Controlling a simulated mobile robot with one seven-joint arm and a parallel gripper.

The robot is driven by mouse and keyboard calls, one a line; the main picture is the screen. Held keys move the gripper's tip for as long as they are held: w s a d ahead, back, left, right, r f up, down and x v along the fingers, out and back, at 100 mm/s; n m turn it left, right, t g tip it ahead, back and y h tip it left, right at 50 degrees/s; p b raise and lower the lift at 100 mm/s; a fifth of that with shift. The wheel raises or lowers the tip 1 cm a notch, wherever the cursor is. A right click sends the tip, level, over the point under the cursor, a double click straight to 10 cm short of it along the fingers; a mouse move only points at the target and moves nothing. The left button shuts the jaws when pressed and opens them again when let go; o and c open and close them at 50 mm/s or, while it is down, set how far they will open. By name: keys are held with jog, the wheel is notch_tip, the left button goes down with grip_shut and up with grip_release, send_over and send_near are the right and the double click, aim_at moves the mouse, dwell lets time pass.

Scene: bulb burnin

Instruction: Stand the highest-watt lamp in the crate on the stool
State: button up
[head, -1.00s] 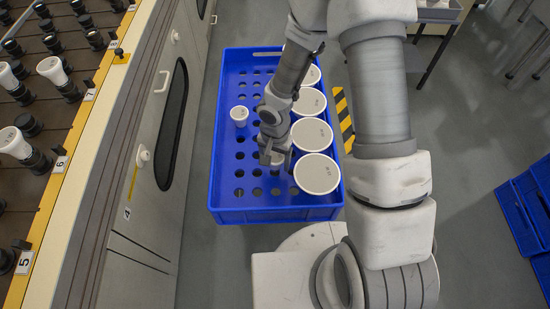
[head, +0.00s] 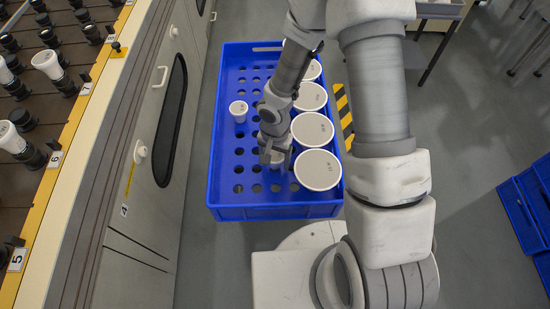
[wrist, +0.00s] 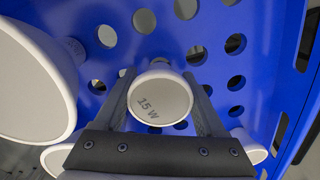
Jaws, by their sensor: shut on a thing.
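The blue crate (head: 240,212) has a floor full of round holes. My gripper (head: 275,160) is low inside it, left of the large lamps. In the wrist view my gripper (wrist: 165,100) is shut on a small white lamp marked 15 W (wrist: 162,102), its face toward the camera. The lamp is mostly hidden by the gripper in the head view. A row of large white lamps stands along the crate's right side, the nearest being a wide one (head: 318,170). Another small white lamp (head: 239,109) stands apart on the left. The large lamps' print is too small to read.
A rack (head: 75,130) with numbered positions and several sockets, some holding white lamps, runs along the left. Cabinet doors (head: 150,215) are below it. Stacked blue crates (head: 528,215) are at the right edge. The crate's left half is mostly free.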

jog(key=shift+f+b, duration=0.9)
jog(key=shift+f, duration=0.05)
jog(key=o, duration=1.3)
jog(key=shift+r, duration=0.1)
jog(key=shift+o, duration=0.2)
jog(key=shift+r, duration=0.1)
notch_tip(320, 180, up, 17)
jog(key=p, duration=0.8)
jog(key=shift+r, duration=0.15)
